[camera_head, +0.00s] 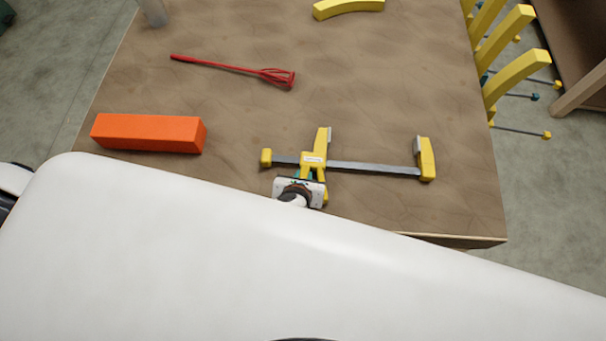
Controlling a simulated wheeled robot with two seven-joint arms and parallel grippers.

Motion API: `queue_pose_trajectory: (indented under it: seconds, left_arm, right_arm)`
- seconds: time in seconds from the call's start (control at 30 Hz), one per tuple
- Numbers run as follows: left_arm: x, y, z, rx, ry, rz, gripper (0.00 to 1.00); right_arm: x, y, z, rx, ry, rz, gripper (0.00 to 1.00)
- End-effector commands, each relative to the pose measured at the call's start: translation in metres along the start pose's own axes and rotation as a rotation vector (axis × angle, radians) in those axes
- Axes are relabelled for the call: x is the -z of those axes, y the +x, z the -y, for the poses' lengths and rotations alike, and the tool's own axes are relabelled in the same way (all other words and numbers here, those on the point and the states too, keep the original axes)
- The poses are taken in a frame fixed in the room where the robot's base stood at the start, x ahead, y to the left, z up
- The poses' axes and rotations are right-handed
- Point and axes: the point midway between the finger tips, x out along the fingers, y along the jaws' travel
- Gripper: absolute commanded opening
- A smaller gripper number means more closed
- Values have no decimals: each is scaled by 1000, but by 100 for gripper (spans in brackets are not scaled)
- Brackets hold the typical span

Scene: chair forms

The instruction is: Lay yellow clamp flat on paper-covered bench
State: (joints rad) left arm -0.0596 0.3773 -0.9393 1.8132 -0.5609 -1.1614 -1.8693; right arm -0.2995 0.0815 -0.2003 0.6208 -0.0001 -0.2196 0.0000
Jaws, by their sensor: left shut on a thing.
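The yellow clamp (372,168) has a long grey bar and yellow jaws, and shows near the front edge of the brown paper-covered bench (385,85). Its bar runs left to right, with the fixed jaw at the right and a yellow end knob at the left. My left gripper (304,180) is shut on the clamp near its sliding jaw, at the front side. I cannot tell whether the clamp touches the paper or is slightly above it. My right gripper is not in view.
An orange block (149,133) lies at the left of the bench, and a red whisk-like tool (233,68) lies behind it. A curved yellow piece (347,8) lies at the back. Several yellow clamps (515,75) hang beyond the right edge. The bench middle is clear.

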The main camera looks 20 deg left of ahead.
Motion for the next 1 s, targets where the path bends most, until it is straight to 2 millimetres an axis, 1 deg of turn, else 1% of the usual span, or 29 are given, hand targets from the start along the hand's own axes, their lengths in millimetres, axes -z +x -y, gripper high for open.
queue_pose_trajectory:
  seconds: [0.1,0.13,0.17,0.2,0.37,0.4,0.47,0.53,0.8,0.87,1.0]
  left_arm:
    - [2,-1,-1,-3,-3,-4,0]
    - [2,-1,-1,-3,-3,-3,23]
    - [2,-1,-1,-3,-3,-3,28]
    - [2,-1,-1,-3,-2,-3,31]
    - [1,0,-1,-2,-1,-2,31]
    - [1,0,0,-1,-1,-1,34]
    - [1,0,0,-1,-1,-1,44]
    - [0,0,0,-1,-1,0,56]
    - [-1,-2,0,-1,1,4,56]
    - [-1,-6,0,-2,1,4,56]
    - [1,-23,-1,-4,1,4,56]
  right_arm:
    - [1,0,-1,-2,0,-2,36]
    - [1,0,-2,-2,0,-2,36]
    - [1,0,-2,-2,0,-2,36]
    - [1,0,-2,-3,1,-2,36]
    - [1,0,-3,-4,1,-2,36]
    - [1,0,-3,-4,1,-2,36]
    - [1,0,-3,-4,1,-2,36]
    - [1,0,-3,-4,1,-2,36]
    - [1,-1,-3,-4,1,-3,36]
    - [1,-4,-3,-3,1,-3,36]
    - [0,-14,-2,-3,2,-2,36]
